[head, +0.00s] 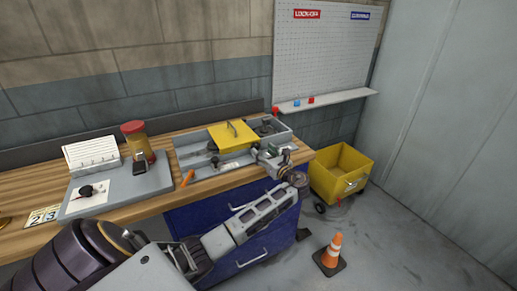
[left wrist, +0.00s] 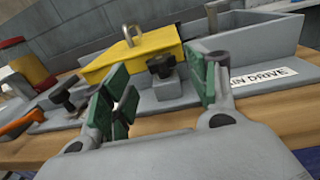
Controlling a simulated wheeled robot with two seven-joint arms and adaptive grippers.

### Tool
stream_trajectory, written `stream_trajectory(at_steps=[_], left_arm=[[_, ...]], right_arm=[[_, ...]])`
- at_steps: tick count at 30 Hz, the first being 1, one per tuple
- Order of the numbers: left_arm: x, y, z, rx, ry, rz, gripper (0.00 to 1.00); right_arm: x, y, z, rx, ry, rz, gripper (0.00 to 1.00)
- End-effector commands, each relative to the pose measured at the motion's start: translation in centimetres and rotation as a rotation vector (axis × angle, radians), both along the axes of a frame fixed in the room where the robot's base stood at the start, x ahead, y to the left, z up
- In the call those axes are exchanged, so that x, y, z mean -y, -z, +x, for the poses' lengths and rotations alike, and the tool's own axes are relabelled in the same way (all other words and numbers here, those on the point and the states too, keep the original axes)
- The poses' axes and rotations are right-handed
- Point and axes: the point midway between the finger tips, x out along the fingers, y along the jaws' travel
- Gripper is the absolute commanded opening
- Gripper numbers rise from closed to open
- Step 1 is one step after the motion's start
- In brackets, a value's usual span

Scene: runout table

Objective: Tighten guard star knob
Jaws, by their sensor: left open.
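The yellow guard (head: 233,135), with a metal loop on top, sits on the grey machine bed on the bench; it also shows in the left wrist view (left wrist: 135,52). A black star knob (left wrist: 162,66) stands on a grey block in front of the guard, left of a label ending "IN DRIVE" (left wrist: 265,77). It seems to be the small black knob (head: 215,161) in the head view. My right gripper is out of view.
A second dark knob (left wrist: 66,97) and an orange handle (head: 187,178) lie left of the star knob. A yellow cart (head: 340,172) and traffic cone (head: 331,250) stand right.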

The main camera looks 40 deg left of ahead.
Motion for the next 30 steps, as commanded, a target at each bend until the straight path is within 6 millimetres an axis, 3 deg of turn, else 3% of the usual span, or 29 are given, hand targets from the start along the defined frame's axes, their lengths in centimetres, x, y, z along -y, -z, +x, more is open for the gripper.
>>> stream_trajectory(at_steps=[10, 24, 30], left_arm=[[-3.6, 0.0, 1.4, 0.0, 0.0, 0.001, 0.59], [-4.4, 0.0, 1.7, 0.0, 0.0, 0.0, 0.59], [-4.3, 0.0, 1.7, 0.0, 0.0, 0.0, 0.34]], right_arm=[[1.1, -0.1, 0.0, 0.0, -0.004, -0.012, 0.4], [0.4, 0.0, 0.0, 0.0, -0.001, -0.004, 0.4], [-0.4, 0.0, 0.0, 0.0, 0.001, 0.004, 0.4]])
